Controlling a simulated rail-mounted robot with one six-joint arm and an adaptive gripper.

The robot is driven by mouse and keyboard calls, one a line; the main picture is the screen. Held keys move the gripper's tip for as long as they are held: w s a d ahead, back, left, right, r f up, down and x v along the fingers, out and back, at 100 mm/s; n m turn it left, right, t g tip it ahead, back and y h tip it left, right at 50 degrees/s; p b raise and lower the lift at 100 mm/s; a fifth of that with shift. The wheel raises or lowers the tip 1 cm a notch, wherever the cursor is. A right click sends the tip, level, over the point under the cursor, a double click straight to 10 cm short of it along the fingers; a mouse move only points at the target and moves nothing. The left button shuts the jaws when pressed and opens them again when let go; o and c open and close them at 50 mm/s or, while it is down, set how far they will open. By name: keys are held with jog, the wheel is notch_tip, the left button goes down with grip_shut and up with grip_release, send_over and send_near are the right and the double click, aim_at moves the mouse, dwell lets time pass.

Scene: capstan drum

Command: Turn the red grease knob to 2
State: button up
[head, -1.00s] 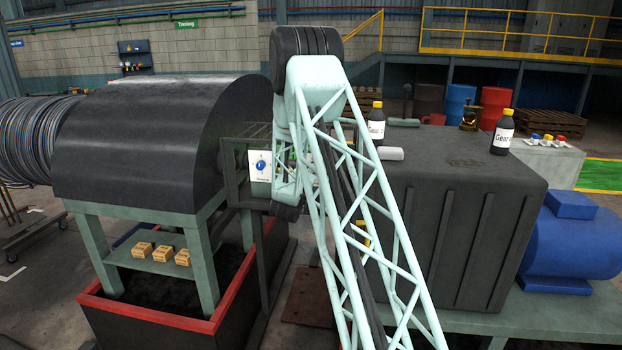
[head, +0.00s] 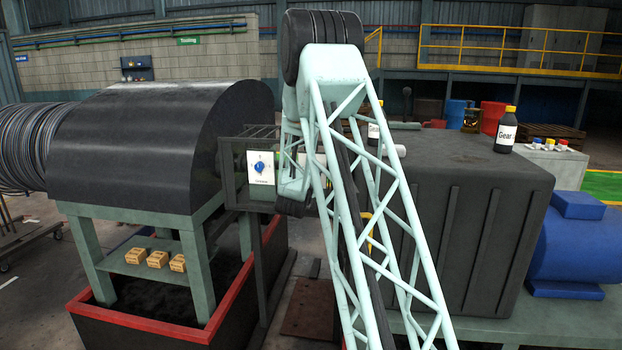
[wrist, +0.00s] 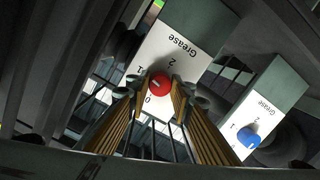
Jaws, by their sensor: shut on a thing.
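The red grease knob (wrist: 159,85) is on a white plate (wrist: 180,42) marked Grease, 2, 1 and 0 in the wrist view. My gripper (wrist: 158,90) is shut on the knob, with one finger on each side. A pale mark shows on the knob's face on its left part, roughly towards the 1, but its exact aim is hard to tell. In the head view my arm hides the red knob and my gripper.
A blue knob (wrist: 248,137) on a similar Grease plate is to the right in the wrist view; a blue knob panel (head: 260,168) shows left of my arm in the head view. A dark ribbed box (head: 460,220) carries bottles. A black drum cover (head: 160,145) stands left.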

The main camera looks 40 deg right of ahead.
jog(key=shift+w+m+t+b, duration=0.1)
jog(key=shift+m+t+b, duration=0.45)
jog(key=shift+m, duration=6.95)
jog(key=shift+t, duration=0.25)
jog(key=o, duration=0.8)
jog(key=shift+o, duration=0.2)
jog(key=shift+a, duration=0.15)
jog(key=v, duration=1.2)
jog(key=shift+r, duration=0.1)
